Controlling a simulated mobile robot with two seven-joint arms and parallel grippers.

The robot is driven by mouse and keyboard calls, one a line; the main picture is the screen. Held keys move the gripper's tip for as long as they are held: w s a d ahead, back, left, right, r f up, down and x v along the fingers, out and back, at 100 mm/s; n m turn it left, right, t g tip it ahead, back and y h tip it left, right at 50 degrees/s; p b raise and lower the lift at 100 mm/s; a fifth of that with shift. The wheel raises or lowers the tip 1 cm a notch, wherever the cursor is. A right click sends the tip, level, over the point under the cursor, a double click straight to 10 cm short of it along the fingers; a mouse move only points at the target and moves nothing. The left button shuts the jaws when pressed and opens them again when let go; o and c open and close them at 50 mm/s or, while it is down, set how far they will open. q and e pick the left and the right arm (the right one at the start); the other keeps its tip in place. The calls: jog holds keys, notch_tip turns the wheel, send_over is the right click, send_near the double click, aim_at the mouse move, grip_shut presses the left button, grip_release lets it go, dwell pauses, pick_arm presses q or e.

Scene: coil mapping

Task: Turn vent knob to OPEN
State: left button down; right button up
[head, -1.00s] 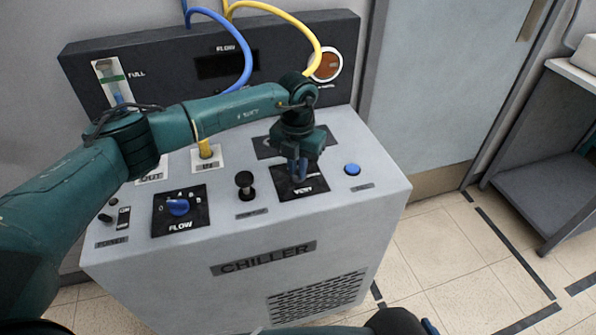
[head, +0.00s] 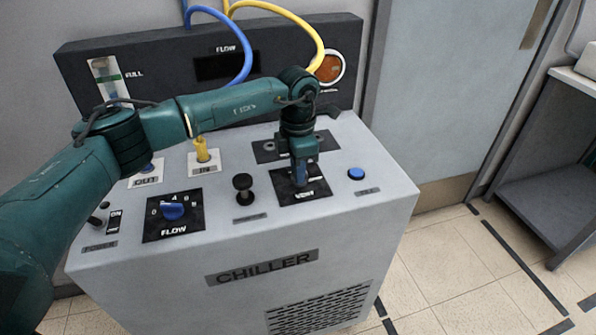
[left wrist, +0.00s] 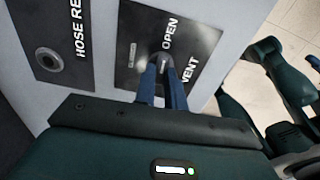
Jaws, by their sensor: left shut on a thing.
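The black vent plate (head: 318,189) lies on the chiller's sloped top, right of the black plunger. In the left wrist view the plate (left wrist: 140,25) shows the words OPEN and VENT. My left gripper (head: 299,182) points down over the plate. Its two blue fingers are shut on the vent knob (left wrist: 161,61), a small grey part mostly hidden between the fingertips. The knob's exact angle is hard to tell.
The chiller top also holds a blue FLOW knob (head: 174,211), a black plunger (head: 243,188), a blue button (head: 356,174) and a hose plate (left wrist: 62,55). Blue (head: 247,60) and yellow (head: 314,40) hoses arch behind my left arm.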

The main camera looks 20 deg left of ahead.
pick_arm(q)
jog(key=shift+m, duration=0.4)
jog(key=c, duration=1.5)
grip_release()
jog(key=shift+o, duration=0.2)
notch_tip(320, 180, up, 13)
jog(key=shift+b, duration=0.3)
